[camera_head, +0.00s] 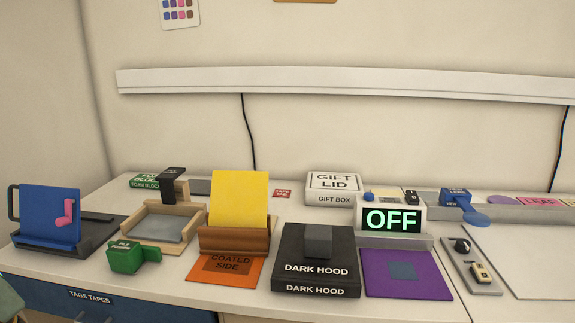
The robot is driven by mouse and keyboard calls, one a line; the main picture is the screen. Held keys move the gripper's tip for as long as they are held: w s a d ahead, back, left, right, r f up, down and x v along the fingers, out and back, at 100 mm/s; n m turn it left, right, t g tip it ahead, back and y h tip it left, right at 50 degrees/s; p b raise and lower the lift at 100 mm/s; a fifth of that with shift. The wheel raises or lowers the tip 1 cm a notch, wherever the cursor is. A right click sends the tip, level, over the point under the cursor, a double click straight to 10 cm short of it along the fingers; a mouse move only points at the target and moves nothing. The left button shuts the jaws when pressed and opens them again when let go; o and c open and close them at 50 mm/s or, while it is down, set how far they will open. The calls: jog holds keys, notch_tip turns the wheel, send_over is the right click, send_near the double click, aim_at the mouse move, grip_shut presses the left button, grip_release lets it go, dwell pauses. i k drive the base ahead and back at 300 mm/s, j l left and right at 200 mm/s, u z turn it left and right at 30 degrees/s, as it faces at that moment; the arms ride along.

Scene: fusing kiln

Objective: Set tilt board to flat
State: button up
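A blue board (50,215) with a pink L-shaped piece (65,213) stands near upright on a dark base (85,240) at the left end of the table. It looks most like the tilt board, but no label on it can be read. A yellow panel (240,197) also stands steeply, in a brown holder (234,240) near the middle; I cannot tell for certain which of the two is the tilt board. My gripper is not in view.
A green tool (126,256) and a wooden frame (187,211) stand right of the blue board. An orange sheet (226,270), a black DARK HOOD box (316,272), an OFF display (391,219) and a purple mat (406,284) follow. A pale board (530,255) lies at right.

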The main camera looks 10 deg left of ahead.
aim_at(41, 207)
jog(key=u, duration=1.35)
jog(key=i+l+u, duration=0.2)
jog(key=i, duration=0.3)
jog(key=i+l+u, duration=0.2)
jog(key=i, duration=0.3)
